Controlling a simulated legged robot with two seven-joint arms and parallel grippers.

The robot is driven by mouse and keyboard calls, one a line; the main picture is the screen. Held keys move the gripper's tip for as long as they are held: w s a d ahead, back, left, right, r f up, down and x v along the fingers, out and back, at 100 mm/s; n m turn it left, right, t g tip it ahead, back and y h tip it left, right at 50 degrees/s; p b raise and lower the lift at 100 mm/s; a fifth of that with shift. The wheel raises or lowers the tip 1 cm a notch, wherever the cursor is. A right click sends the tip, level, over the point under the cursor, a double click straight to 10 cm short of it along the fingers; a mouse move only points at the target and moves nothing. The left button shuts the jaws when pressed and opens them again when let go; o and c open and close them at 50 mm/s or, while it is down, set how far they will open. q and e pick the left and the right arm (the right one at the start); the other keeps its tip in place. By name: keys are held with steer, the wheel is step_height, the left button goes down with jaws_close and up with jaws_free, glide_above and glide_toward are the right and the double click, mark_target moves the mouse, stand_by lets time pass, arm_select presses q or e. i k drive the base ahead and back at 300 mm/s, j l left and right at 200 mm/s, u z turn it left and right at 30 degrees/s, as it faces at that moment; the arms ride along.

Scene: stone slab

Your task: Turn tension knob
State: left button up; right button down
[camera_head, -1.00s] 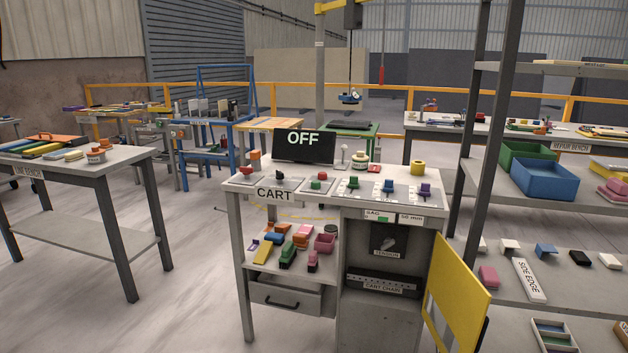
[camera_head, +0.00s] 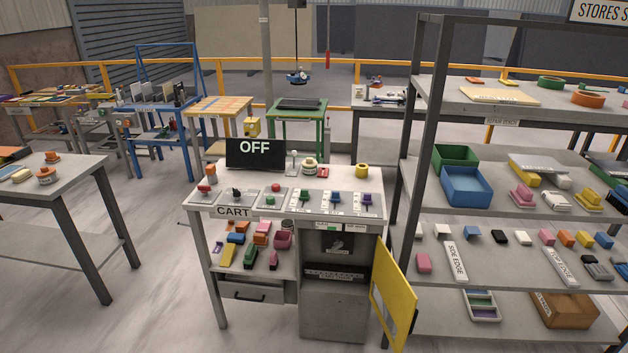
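The tension knob (camera_head: 337,243) is a small grey handle on a dark panel inside the open cabinet bay of the cart desk (camera_head: 262,211). Its label is too small to read now. The yellow cabinet door (camera_head: 393,293) hangs open to the right of the bay. A black display (camera_head: 254,153) on the desk reads OFF. Below the knob is a dark strip (camera_head: 336,273) that carries a label. Neither of my grippers is in view.
A grey shelf rack (camera_head: 415,166) with bins and small items stands close at the right, near the open door. A grey table (camera_head: 75,185) stands at the left. The floor (camera_head: 160,290) between that table and the desk is clear.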

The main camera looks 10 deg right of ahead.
mark_target(339, 245)
steer(key=i+l+u, duration=0.25)
steer(key=l+u, duration=0.25)
steer(key=l, duration=1.5)
steer(key=l+u, duration=0.45)
steer(key=l, duration=1.5)
steer(key=k, duration=0.05)
